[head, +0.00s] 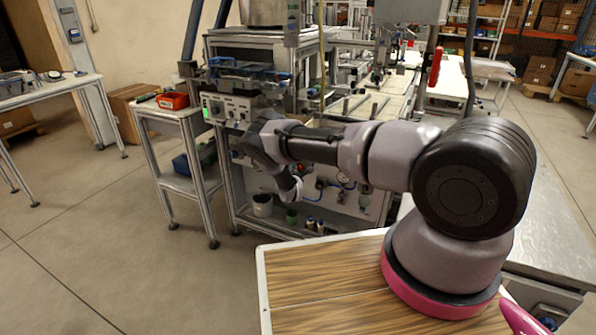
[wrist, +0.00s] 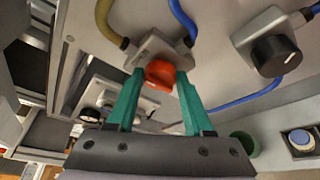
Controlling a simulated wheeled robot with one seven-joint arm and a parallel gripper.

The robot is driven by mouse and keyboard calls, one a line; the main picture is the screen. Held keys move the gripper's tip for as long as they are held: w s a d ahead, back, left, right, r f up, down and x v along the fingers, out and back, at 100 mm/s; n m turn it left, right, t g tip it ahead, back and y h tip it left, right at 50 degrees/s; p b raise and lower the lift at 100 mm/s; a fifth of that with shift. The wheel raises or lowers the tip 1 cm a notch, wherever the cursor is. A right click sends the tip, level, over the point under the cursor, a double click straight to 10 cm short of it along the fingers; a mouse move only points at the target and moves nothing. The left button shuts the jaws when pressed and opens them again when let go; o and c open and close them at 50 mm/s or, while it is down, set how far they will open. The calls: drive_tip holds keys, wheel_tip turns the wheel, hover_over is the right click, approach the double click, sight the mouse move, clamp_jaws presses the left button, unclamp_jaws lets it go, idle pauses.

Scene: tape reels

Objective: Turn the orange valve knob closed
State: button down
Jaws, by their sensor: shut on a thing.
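The orange valve knob (wrist: 159,74) sits on a grey metal valve block (wrist: 150,50) in the wrist view. A yellow hose and a blue hose run from the block. My gripper (wrist: 158,82) has its two green fingers on either side of the knob, shut on it. In the head view my arm reaches left and down to the front panel of the machine.
A black knob (wrist: 275,54) on a grey block is right of the valve, with blue tubing (wrist: 245,103) below it. In the head view, a side table with a red bin (head: 173,100) stands left of the machine. Open floor (head: 110,230) lies at the front left.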

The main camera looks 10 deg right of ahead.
drive_tip(key=shift+w+a+r+n+g+h, duration=0.2)
drive_tip(key=shift+n+g+h, duration=0.8)
drive_tip(key=shift+n, duration=1)
drive_tip(key=shift+w+a+f+n+g+h, duration=0.25)
drive_tip(key=shift+n+g+h, duration=0.7)
drive_tip(key=shift+n, duration=1.05)
drive_tip(key=shift+w+a+r+n+g+h, duration=0.1)
drive_tip(key=shift+a+r+n+g+h, duration=0.15)
drive_tip(key=shift+n+g+h, duration=1.25)
drive_tip(key=shift+n+t+y, duration=0.35)
drive_tip(key=shift+n+t, duration=0.35)
drive_tip(key=shift+t, duration=0.05)
drive_tip(key=shift+c, duration=1.4)
unclamp_jaws()
drive_tip(key=shift+a, duration=0.1)
